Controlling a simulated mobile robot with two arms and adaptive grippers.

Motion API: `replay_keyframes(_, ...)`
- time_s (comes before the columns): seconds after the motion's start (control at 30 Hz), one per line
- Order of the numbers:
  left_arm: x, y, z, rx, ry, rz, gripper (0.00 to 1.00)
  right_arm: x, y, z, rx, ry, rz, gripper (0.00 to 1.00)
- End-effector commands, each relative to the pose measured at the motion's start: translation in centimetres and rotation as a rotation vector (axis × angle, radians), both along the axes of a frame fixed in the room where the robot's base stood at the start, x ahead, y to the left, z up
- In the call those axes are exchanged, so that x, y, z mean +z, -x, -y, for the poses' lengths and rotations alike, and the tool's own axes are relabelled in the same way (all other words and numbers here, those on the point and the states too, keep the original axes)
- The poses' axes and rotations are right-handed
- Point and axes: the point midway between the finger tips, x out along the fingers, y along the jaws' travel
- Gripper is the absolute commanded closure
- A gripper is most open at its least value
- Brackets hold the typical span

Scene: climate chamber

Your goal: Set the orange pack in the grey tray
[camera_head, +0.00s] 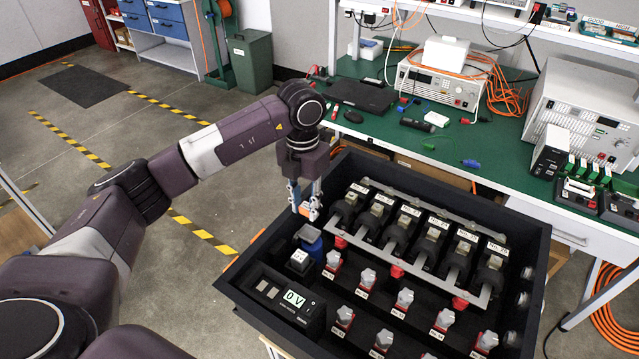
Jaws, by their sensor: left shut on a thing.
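I cannot pick out the grey tray with certainty. My right gripper is not in view.
Open floor (140,135) lies to the left.

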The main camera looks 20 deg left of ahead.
Motion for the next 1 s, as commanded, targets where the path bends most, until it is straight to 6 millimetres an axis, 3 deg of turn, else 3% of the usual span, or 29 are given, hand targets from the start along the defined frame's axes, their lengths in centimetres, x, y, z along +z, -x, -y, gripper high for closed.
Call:
replay_keyframes(0.33, -0.8, 0.0, 0.0, 0.0, 0.0, -0.001, 0.87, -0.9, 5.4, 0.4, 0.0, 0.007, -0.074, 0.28)
replay_keyframes(0.47, -1.8, 0.0, 0.0, 0.0, 0.0, -0.001, 0.87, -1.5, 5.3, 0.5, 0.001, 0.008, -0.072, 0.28)
replay_keyframes(0.77, -4.7, 0.1, 0.0, 0.0, 0.0, -0.002, 0.87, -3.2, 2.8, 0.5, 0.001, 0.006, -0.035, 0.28)
replay_keyframes(1.0, -7.1, 0.1, 0.0, 0.0, 0.0, 0.0, 0.87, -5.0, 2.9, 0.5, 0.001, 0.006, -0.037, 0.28)
